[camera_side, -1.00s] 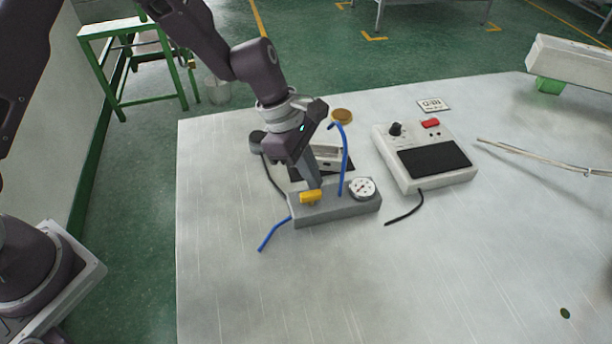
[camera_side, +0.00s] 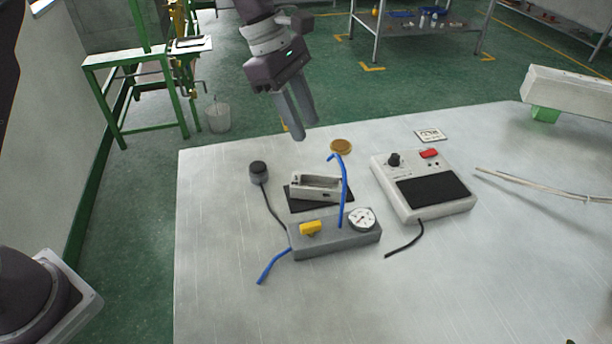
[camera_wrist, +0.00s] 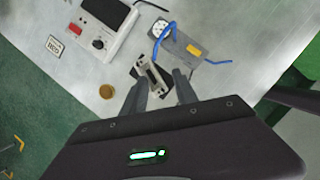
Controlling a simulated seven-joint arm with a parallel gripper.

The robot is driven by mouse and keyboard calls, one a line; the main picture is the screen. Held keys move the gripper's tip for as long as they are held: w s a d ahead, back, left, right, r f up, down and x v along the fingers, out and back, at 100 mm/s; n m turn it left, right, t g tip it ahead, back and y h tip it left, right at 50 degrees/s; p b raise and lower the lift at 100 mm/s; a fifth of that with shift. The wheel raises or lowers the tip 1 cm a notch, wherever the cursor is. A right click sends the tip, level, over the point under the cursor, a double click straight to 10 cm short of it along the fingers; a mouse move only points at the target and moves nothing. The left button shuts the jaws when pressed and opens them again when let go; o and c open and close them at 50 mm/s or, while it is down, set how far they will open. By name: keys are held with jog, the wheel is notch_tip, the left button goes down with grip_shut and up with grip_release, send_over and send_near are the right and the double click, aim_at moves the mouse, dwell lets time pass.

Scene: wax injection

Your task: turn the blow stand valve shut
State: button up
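The blow stand is a low grey block (camera_side: 340,240) on the metal table. Its yellow valve handle (camera_side: 311,228) sits on top near the left end, roughly in line with the block's long side. A round white gauge (camera_side: 362,219) is at the right end, with a blue tube (camera_side: 344,185) rising between them. The handle also shows in the wrist view (camera_wrist: 194,50). My gripper (camera_side: 305,131) is raised well above and behind the blow stand, touching nothing. In the wrist view its two fingers (camera_wrist: 160,76) stand apart with nothing held between them.
A pale metal mould (camera_side: 317,186) lies on a black pad behind the blow stand. A dark knob-like piece (camera_side: 258,172) with a cable is at left. A white control box (camera_side: 425,186) stands at right, with a brown disc (camera_side: 341,146) behind. The front table is clear.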

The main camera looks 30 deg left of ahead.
aim_at(311, 224)
jog(key=s+d+f+m+y, duration=0.1)
jog(key=s+d+m+y, duration=0.2)
jog(key=m, duration=1.1)
jog(key=s+d+f+m+y, duration=0.1)
jog(key=s+d+m, duration=0.35)
jog(key=m, duration=0.85)
jog(key=shift+g, duration=0.4)
jog(key=f, duration=0.8)
jog(key=a+f, duration=0.1)
jog(key=f, duration=0.4)
jog(key=shift+s+f, duration=0.1)
jog(key=shift+s, duration=0.05)
grip_shut()
